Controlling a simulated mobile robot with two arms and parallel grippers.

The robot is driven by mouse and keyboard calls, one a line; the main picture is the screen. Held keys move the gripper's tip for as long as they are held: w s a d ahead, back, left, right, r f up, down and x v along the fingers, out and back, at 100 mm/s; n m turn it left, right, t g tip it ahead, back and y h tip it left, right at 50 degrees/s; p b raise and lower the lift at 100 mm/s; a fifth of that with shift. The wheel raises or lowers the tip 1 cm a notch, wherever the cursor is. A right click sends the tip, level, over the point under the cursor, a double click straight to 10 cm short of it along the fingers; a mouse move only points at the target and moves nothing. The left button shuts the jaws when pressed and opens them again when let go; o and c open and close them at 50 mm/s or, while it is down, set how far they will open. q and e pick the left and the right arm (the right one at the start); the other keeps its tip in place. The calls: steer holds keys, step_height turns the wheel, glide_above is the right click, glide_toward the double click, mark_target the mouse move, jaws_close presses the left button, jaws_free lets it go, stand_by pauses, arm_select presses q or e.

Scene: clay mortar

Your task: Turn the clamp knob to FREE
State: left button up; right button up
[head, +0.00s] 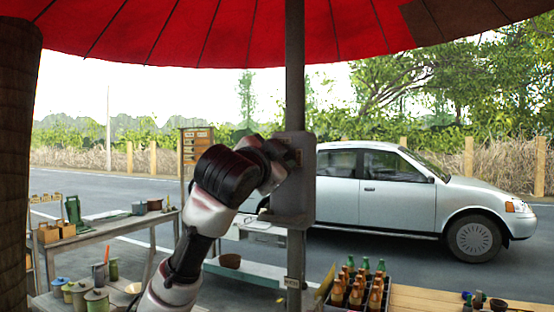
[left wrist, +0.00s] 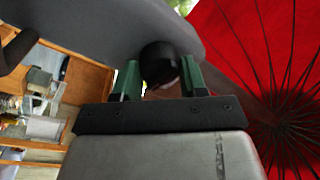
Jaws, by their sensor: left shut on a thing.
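A grey clamp plate (head: 303,185) is fixed on the dark umbrella pole (head: 296,95) in the head view. My left arm reaches up to it from below, and its gripper end is at the plate, largely hidden there by my own wrist. In the left wrist view, the green fingers of my left gripper (left wrist: 161,82) are shut on the dark round clamp knob (left wrist: 159,62), one finger on each side. The grey clamp body (left wrist: 110,30) lies behind the knob. No FREE mark or pointer is readable. My right gripper is in neither view.
A red umbrella canopy (head: 210,35) spreads overhead. A crate of bottles (head: 360,287) and a wooden tabletop (head: 430,300) are at lower right. Lidded pots (head: 95,297) stand at lower left. A silver car (head: 400,195) is on the road behind.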

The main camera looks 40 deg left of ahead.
arm_select(q)
steer(key=o, duration=0.9)
steer(key=shift+s, duration=0.1)
steer(key=b+v, duration=0.4)
steer(key=v, duration=0.6)
steer(key=shift+s+d, duration=0.1)
steer(key=shift+s, duration=0.3)
steer(key=shift+f, duration=0.1)
